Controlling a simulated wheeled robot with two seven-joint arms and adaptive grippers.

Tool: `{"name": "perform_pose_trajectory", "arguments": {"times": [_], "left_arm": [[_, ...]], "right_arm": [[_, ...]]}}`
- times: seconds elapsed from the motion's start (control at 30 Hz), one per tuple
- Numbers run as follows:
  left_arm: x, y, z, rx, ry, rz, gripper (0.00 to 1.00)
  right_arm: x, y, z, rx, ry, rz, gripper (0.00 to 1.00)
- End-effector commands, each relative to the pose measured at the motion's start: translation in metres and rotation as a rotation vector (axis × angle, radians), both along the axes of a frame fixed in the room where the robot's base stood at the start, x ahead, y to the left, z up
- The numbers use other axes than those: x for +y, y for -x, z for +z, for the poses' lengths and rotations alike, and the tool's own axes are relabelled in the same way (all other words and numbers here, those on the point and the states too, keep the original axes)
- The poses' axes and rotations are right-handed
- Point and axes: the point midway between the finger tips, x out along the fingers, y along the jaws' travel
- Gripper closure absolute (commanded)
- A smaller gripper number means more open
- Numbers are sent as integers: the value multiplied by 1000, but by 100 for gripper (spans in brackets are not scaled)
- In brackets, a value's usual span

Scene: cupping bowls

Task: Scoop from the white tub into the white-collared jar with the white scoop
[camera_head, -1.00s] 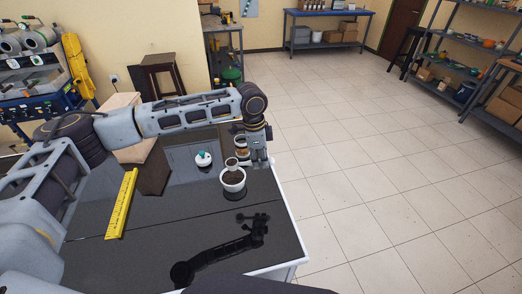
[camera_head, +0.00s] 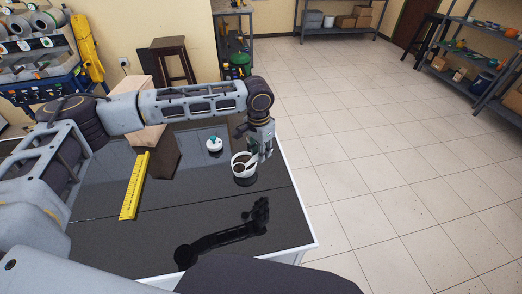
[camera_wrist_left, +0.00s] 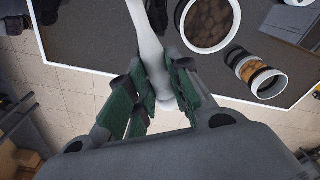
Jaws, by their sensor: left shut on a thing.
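The white tub (camera_head: 236,176) with dark brown contents stands on the dark table near its right edge. It also shows in the left wrist view (camera_wrist_left: 183,30). My left gripper (camera_head: 262,154) is beside its right side, shut on the white scoop's handle (camera_wrist_left: 147,42). The scoop's bowl is beyond the top of the wrist view. In the head view a pale shape at the tub's mouth seems to be the scoop; its depth is unclear. The white-collared jar (camera_wrist_left: 257,75) shows banded and upright in the wrist view; in the head view my gripper hides it. My right gripper is not in view.
A small white pot with a teal knob (camera_head: 214,146) stands left of and behind the tub. A yellow ruler (camera_head: 134,186) lies on the left of the table. A wooden block (camera_head: 150,139) is farther back. The front of the table is clear.

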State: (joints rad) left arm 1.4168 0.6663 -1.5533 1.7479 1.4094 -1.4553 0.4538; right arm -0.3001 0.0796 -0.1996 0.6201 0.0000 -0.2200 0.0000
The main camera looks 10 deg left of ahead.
Motion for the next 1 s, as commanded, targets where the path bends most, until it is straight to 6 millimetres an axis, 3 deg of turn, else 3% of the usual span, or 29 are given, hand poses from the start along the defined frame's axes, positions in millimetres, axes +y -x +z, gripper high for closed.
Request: {"name": "perform_pose_trajectory", "arguments": {"times": [0.7, 1.0], "left_arm": [[-1, 1, 0, 37, -15, 556, 96], [-1, 0, 0, 59, -19, 696, 96]], "right_arm": [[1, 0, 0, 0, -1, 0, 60], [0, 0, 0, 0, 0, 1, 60]]}}
